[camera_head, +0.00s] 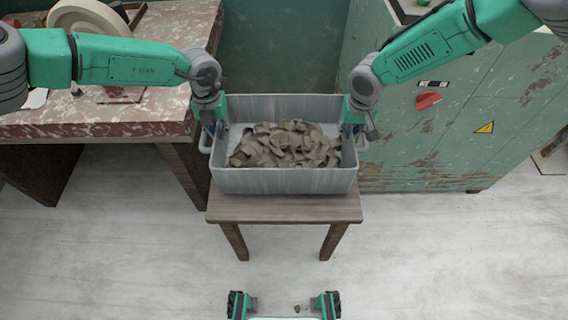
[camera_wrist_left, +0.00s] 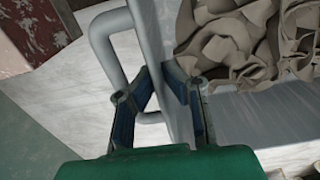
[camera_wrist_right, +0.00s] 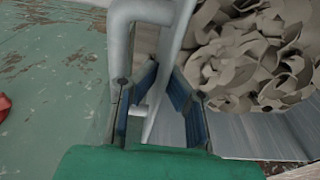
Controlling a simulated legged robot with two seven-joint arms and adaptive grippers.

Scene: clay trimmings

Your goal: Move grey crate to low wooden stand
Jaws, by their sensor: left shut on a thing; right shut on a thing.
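The grey crate (camera_head: 285,181) holds a heap of curled clay trimmings (camera_head: 285,146) and sits level over the top of the low wooden stand (camera_head: 284,210). The frames do not clearly show whether its base touches the stand. My left gripper (camera_head: 212,124) is shut on the crate's left side by the handle; in the left wrist view (camera_wrist_left: 160,105) its fingers straddle the crate wall. My right gripper (camera_head: 354,124) is shut on the right side in the same way, as in the right wrist view (camera_wrist_right: 160,105).
A chipped green cabinet (camera_head: 450,135) with a red handle stands close on the right. The pale floor (camera_head: 440,260) in front is mostly clear.

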